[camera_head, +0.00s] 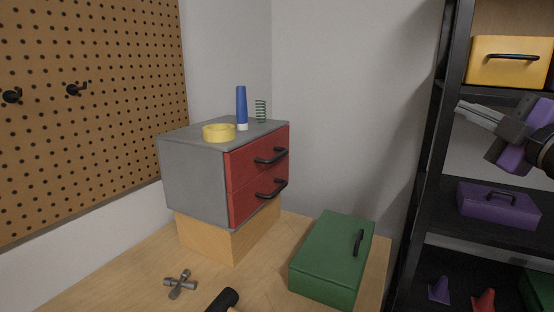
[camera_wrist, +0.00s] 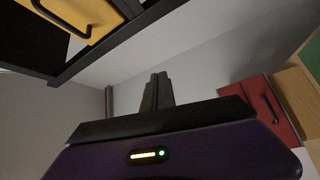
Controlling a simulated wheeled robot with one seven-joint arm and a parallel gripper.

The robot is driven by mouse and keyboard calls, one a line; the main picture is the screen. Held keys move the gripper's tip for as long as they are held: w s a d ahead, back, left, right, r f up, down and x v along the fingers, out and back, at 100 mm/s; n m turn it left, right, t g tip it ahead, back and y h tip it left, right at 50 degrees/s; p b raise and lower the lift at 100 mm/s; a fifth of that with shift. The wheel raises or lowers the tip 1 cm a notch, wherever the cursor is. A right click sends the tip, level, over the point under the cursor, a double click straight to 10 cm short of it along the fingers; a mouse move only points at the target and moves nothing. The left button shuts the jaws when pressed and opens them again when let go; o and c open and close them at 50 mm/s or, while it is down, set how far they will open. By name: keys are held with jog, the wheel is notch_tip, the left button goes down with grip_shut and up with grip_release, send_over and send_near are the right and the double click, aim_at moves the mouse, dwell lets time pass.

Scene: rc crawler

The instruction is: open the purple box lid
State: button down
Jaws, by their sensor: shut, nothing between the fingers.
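The purple box (camera_head: 497,207) sits on the middle shelf of the black rack at the right in the head view. Its lid looks closed, with a dark handle (camera_head: 501,196) on top. My gripper (camera_head: 461,107) is above and to the left of the box, in front of the rack, with its fingers pointing left. The fingers are shut and empty, apart from the box. In the wrist view my gripper (camera_wrist: 157,90) points toward bare wall, and the purple box does not show there.
A yellow box (camera_head: 509,61) stands on the shelf above; it also shows in the wrist view (camera_wrist: 82,14). The rack's post (camera_head: 428,150) is near my gripper. A green box (camera_head: 333,257) and a red-fronted drawer unit (camera_head: 192,170) are on the workbench. Small cones stand on the lower shelf.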

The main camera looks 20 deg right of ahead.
jog(key=s+a+f+m+h+p, duration=0.1)
jog(key=s+a+f+m+h, duration=0.35)
jog(key=a+f+m, duration=0.5)
jog(key=s+a+f+m+h+p, duration=0.1)
jog(key=s+a+f+m+h, duration=0.35)
jog(key=f+m, duration=0.7)
jog(key=s+a+f+n+g+y+p, duration=0.1)
jog(key=s+a+f+n+y, duration=0.3)
jog(key=s, duration=0.7)
jog(key=s+a+f+n+g+y+p, duration=0.1)
jog(key=s+a+f+n+g+y, duration=0.2)
jog(key=s+a+f+y, duration=0.5)
jog(key=s+a+f+n, duration=0.1)
jog(key=s+a+f, duration=0.2)
jog(key=a+f, duration=0.2)
jog(key=shift+a+f+g+y, duration=0.2)
jog(key=shift+f+g+y, duration=0.05)
jog(key=shift+g+y, duration=0.15)
jog(key=c, duration=1.8)
grip_release()
